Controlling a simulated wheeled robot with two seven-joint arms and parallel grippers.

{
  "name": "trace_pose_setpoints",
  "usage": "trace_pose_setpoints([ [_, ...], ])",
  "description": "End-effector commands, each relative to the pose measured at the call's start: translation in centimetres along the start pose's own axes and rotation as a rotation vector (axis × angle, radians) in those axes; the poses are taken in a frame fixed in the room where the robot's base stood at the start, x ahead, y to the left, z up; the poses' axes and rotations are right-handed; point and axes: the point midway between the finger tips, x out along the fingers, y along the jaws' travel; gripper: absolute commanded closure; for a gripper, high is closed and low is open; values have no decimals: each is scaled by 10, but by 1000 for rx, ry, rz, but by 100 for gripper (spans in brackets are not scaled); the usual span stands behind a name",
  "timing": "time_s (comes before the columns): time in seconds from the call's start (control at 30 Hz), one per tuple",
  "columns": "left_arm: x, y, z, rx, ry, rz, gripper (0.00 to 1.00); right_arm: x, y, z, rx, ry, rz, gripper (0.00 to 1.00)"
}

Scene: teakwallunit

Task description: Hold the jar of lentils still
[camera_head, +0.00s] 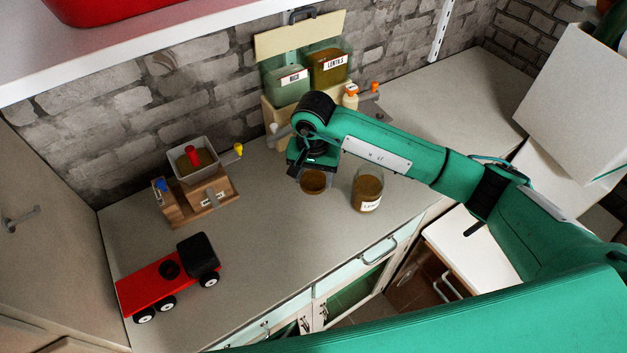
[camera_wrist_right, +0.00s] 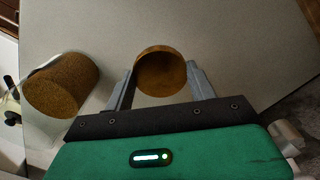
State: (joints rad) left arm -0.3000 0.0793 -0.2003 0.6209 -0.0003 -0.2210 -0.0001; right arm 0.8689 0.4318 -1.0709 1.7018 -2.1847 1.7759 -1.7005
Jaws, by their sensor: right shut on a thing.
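The jar of lentils (camera_head: 367,190), clear glass with brown contents and a partly readable white label, stands upright on the grey counter. In the right wrist view the jar (camera_wrist_right: 62,85) shows at the left, apart from the fingers. My right gripper (camera_head: 311,172) is left of the jar in the head view. It is shut on a round brown piece (camera_wrist_right: 160,72), perhaps a lid, which also shows in the head view (camera_head: 313,182). I cannot tell whether this piece touches the counter. My left gripper is not in view.
A grinder (camera_head: 194,160) on a wooden base and a red toy truck (camera_head: 168,278) stand left. Behind my gripper are bins labelled rice (camera_head: 288,88) and lentils (camera_head: 330,70), with a small orange-topped bottle (camera_head: 350,98). The counter's front middle is clear.

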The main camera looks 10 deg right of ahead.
Motion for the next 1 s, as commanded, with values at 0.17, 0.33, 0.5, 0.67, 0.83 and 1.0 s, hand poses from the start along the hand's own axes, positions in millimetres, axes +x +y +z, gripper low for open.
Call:
trace_pose_setpoints([
  [0.17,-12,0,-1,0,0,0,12,24,0,1,1,-4,2,71],
  [0.33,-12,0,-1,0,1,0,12,33,0,0,0,0,0,71],
  [0.5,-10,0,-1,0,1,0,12,34,0,0,0,0,1,71],
  [0.67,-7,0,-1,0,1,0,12,35,0,0,-1,0,0,36],
  [0.83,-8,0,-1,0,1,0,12,35,0,0,0,0,1,22],
  [1.0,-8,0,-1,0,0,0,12,34,0,0,0,0,1,22],
])
